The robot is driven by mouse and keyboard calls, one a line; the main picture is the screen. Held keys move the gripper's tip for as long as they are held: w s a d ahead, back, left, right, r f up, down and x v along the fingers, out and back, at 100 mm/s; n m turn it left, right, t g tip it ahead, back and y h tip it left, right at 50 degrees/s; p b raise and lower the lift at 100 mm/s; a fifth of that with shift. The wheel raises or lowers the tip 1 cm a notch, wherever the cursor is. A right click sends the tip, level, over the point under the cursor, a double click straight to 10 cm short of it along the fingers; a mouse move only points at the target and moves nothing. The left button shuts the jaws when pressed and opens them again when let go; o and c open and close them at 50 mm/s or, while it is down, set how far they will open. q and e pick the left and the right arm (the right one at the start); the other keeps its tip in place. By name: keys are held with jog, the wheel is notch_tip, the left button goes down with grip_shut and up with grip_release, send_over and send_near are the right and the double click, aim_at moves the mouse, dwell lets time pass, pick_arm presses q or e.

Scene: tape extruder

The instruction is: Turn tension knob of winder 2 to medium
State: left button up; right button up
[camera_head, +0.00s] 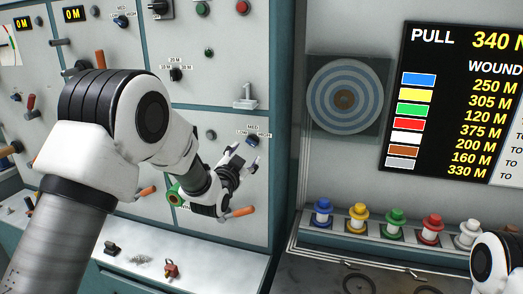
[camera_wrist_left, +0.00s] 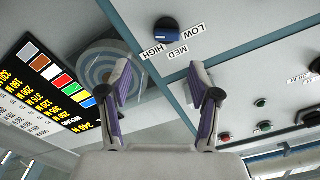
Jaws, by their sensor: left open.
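A dark blue knob with LOW, MED and HIGH labels (camera_head: 253,141) sits on the grey panel in the head view. It also shows at the top of the left wrist view (camera_wrist_left: 167,24), with its labels beside it. Its pointer setting is too small to tell. My left gripper (camera_head: 243,160) is just below the knob in the head view. In the left wrist view its two fingers (camera_wrist_left: 160,78) are apart with nothing between them, and the knob lies beyond the fingertips. Which winder this knob belongs to is not readable. My right gripper is not in view.
An orange handle (camera_head: 241,212) and a green roll (camera_head: 175,195) are close to my left gripper. Another labelled knob (camera_head: 176,74) is higher on the panel. Coloured spools (camera_head: 358,217) stand on a ledge at right, below a display board (camera_head: 455,100).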

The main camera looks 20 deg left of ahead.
aim_at(250, 143)
pick_arm(q)
jog(key=w+p, duration=0.1)
jog(key=w, duration=0.3)
jog(key=w+p, duration=0.2)
jog(key=w, duration=0.2)
jog(key=shift+a+r, duration=0.1)
jog(key=shift+a, duration=0.1)
jog(key=shift+w+a, duration=0.15)
jog(key=shift+w, duration=0.2)
jog(key=shift+w+a+f, duration=0.2)
jog(key=shift+a+f, duration=0.1)
jog(key=shift+f, duration=0.1)
jog(key=shift+s+d+r, duration=0.15)
jog(key=c, duration=1.2)
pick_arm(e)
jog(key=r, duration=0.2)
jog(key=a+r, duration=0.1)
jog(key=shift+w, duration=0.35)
